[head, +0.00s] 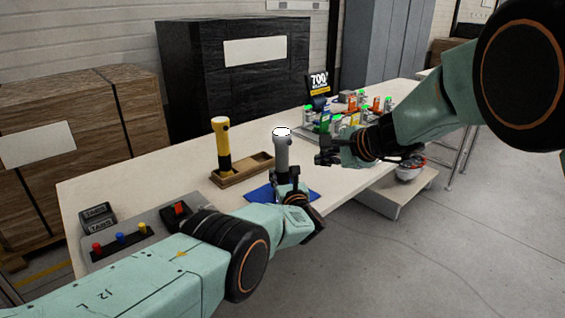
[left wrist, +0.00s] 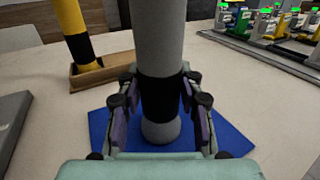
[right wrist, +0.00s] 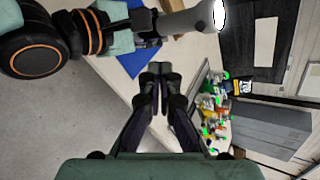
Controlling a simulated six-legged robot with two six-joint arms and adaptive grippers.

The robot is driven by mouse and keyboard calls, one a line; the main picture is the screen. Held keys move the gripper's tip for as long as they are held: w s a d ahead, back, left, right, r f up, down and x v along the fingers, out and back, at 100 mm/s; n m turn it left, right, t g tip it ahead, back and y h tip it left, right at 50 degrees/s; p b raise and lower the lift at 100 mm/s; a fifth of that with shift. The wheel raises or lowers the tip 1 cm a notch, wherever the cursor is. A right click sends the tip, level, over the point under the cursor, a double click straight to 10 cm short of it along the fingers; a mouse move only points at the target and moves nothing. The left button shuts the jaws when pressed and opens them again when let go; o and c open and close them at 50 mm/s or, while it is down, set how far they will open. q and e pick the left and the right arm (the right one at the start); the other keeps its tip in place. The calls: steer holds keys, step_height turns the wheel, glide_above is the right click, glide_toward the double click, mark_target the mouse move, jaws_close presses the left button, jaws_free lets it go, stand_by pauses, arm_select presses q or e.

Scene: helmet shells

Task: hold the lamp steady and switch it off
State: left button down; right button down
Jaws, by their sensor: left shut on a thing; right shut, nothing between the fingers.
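The grey lamp (head: 281,155) stands upright over a blue mat (head: 262,194) on the table, its top glowing white. My left gripper (head: 287,180) is shut around the lamp's black band; the left wrist view shows the fingers (left wrist: 160,98) on both sides of it and the lamp's rounded base (left wrist: 161,132) at the mat. My right gripper (head: 325,155) is shut and empty, to the right of the lamp and apart from it. In the right wrist view its fingertips (right wrist: 160,70) are together, with the lamp (right wrist: 183,22) beyond, its lit end white. I cannot make out a switch.
A yellow and black lamp (head: 222,148) stands in a wooden tray (head: 258,163) left of the grey lamp. A panel with coloured buttons (head: 121,239) lies at the table's near left. Several small bottles (head: 362,104) stand on a tray at the back right. Some table behind the lamp is clear.

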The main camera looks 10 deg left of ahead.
steer(key=m, duration=0.2)
glide_toward(288, 150)
steer(key=shift+x, duration=1.95)
steer(key=shift+f, duration=0.15)
steer(key=shift+w+a, duration=0.15)
steer(key=shift+a, duration=0.15)
stand_by(0.5)
steer(key=shift+s+d, duration=0.25)
steer(key=shift+d, duration=0.1)
